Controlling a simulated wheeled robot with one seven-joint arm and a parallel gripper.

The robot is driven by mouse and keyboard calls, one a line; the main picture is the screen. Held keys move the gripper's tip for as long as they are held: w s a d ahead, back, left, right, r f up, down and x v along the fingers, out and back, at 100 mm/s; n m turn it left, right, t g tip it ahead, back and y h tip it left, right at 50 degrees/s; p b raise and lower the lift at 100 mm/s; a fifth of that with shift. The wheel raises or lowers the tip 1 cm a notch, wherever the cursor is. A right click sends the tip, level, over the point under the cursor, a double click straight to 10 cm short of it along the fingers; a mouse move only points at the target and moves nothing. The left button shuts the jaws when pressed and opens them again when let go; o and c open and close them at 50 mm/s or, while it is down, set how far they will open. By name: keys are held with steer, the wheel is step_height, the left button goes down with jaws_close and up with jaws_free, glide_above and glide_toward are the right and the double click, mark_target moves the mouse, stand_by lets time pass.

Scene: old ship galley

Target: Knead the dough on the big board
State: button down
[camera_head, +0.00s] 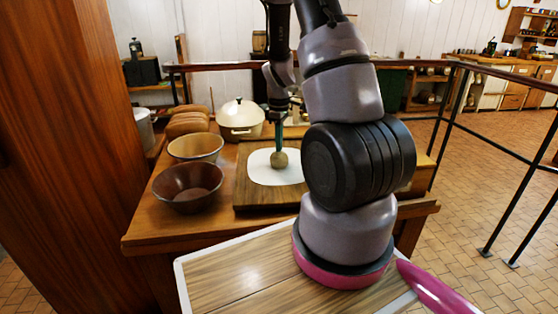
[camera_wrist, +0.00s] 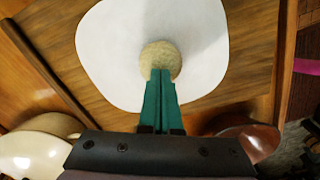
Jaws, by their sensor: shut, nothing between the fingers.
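The dough, a small beige ball (camera_head: 279,160), lies on a flat white rounded patch (camera_head: 262,175) on the big wooden board (camera_head: 246,196). In the wrist view the dough (camera_wrist: 160,57) is near the middle of the white patch (camera_wrist: 110,50). My gripper (camera_head: 278,148) points straight down over the dough, with its green fingers together and nothing between them. In the wrist view the fingertips (camera_wrist: 161,74) overlap the near edge of the dough. They appear to meet it, but I cannot tell if they press in. My arm hides the board's right part in the head view.
A dark brown bowl (camera_head: 188,194) and a tan bowl (camera_head: 195,147) stand left of the board. Behind them are a cream lidded pot (camera_head: 240,116) and brown loaves (camera_head: 187,124). A dark railing (camera_head: 220,67) runs behind the counter. Tiled floor (camera_head: 470,210) lies open at right.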

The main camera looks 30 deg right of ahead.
steer(key=shift+s+f, duration=0.1)
steer(key=shift+f, duration=0.05)
stand_by(0.3)
steer(key=shift+r, duration=0.75)
steer(key=shift+f, duration=0.15)
steer(key=shift+f, duration=0.45)
stand_by(0.9)
steer(key=shift+r, duration=0.5)
steer(key=shift+f, duration=0.2)
steer(key=shift+f, duration=0.3)
